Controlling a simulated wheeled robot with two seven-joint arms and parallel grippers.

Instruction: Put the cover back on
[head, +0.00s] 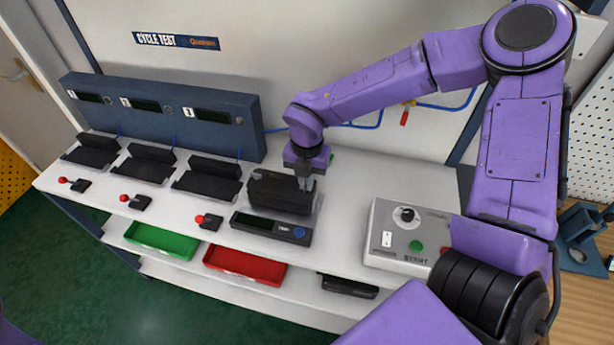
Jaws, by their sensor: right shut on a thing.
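My right gripper (305,182) points down at the middle of the bench and is shut on a black, box-shaped part that looks like the cover (272,189). This part is at the top of a dark block behind a black display unit (272,228). The valve positioner's body cannot be told apart from the cover here, and I cannot tell whether the cover is seated or just above it. The gripper hides part of its right end. My left gripper is not in view.
A blue panel (160,112) with three numbered displays stands behind three black cradles (208,180) with red-knobbed levers. A grey control box (410,236) with a green button is at the right. Green (162,240) and red (245,266) trays and a black item (348,286) are on the lower shelf.

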